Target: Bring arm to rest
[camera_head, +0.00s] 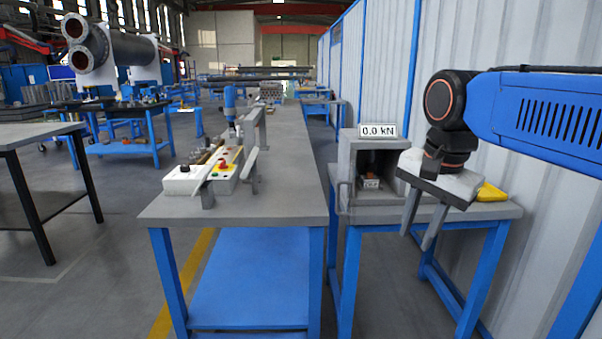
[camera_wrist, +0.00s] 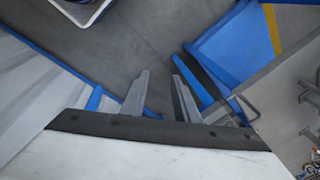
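My gripper (camera_head: 423,222) hangs fingers-down at the right in the head view, in front of the smaller blue-legged table. Its two grey fingers are apart with nothing between them. In the wrist view, the gripper (camera_wrist: 160,92) also shows its two fingers spread, with floor and blue table frame beyond them. My blue arm reaches in from the right edge.
A grey box with an open front (camera_head: 346,180) and a "0.0 kN" display (camera_head: 378,131) stands on the small table (camera_head: 490,211). A yellow item (camera_head: 491,192) lies on its right. The long bench (camera_head: 290,190) holds a white control box (camera_head: 185,181). A corrugated wall (camera_head: 480,150) rises on the right.

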